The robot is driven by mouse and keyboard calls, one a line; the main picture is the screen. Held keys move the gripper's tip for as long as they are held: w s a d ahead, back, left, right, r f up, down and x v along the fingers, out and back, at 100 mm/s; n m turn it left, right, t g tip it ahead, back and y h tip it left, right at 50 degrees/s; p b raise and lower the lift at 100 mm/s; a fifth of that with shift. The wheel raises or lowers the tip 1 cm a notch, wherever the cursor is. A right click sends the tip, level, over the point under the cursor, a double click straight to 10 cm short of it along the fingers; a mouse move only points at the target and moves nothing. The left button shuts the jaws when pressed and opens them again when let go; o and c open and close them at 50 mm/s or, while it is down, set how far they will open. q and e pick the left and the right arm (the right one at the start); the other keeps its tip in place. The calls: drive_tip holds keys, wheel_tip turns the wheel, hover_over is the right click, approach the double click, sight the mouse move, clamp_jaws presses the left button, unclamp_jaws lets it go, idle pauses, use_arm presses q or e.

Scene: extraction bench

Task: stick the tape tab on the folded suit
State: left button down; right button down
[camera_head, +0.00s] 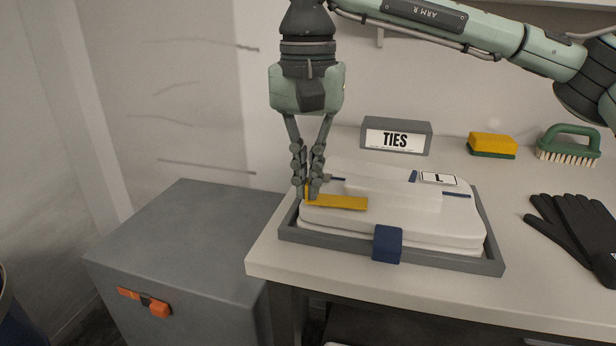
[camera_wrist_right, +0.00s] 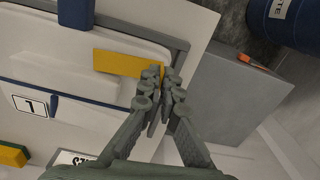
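The folded suit (camera_head: 345,222) is a white, rounded bundle in a grey tray (camera_head: 340,243) on the bench, and it also shows in the right wrist view (camera_wrist_right: 75,45). The yellow tape tab (camera_head: 338,202) lies along the suit's left front part, its left end between my right fingers. In the wrist view the tab (camera_wrist_right: 120,64) reaches out from the fingertips over the suit; I cannot tell if it touches it all along. My right gripper (camera_head: 307,193) points down, its fingers closed together on the tab's end (camera_wrist_right: 163,78). My left gripper is not in view.
A dark blue tab (camera_head: 388,244) hangs over the tray's front. An "L" label (camera_head: 438,179) is on the suit. Behind stand a "TIES" box (camera_head: 396,137), a sponge (camera_head: 492,144) and a brush (camera_head: 568,144). Black gloves (camera_head: 575,232) lie right. A grey chest (camera_head: 185,245) stands left.

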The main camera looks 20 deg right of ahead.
drive_tip(key=shift+f+b, duration=0.5)
drive_tip(key=shift+f, duration=0.2)
idle(1.1)
drive_tip(key=c, duration=1.6)
unclamp_jaws()
drive_tip(key=shift+c, duration=0.2)
drive_tip(key=shift+r, duration=0.1)
wheel_tip(320, 180, up, 12)
